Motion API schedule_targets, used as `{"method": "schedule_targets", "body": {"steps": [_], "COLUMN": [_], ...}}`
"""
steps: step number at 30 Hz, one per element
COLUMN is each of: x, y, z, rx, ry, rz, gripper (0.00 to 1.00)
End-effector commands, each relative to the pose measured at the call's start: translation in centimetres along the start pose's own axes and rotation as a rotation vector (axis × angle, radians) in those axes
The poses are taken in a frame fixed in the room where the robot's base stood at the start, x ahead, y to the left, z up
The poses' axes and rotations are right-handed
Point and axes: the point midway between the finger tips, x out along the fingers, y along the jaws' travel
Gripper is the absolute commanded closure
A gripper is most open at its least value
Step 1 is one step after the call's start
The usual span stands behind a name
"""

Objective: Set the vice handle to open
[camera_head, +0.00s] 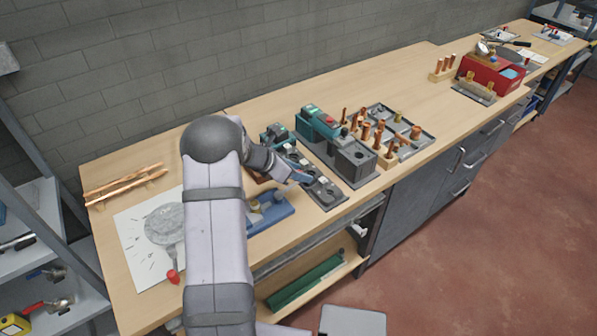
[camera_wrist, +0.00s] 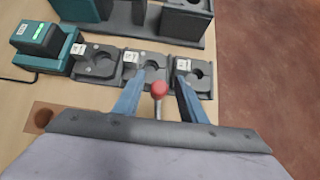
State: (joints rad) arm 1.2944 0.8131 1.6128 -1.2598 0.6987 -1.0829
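A red ball knob (camera_wrist: 159,88) on a short grey rod, which looks like the vice handle, shows in the wrist view between the two blue-grey fingers of my gripper (camera_wrist: 161,82). The fingers are apart, with a gap on each side of the knob. I cannot make out the knob in the head view.
A row of dark grey fixtures with round pockets (camera_wrist: 152,78) lies beyond the fingers, beside a teal device with a green display (camera_wrist: 40,38). A larger teal and grey machine (camera_head: 352,160) stands to the right.

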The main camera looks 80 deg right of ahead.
Motion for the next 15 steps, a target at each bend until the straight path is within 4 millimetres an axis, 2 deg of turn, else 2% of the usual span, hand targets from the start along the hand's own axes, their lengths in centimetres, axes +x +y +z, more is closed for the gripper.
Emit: {"method": "schedule_targets", "body": {"steps": [1, 4, 5, 15], "x": [-0.02, -0.03, -0.03, -0.01], "y": [0.01, 0.00, 0.00, 0.24], "z": [0.00, 0.00, 0.00, -0.11], "rx": [0.000, 0.000, 0.000, -0.019], "ry": [0.000, 0.000, 0.000, 0.001], "rz": [0.000, 0.000, 0.000, 0.021], "gripper": [0.73, 0.97, 1.00, 1.00]}}
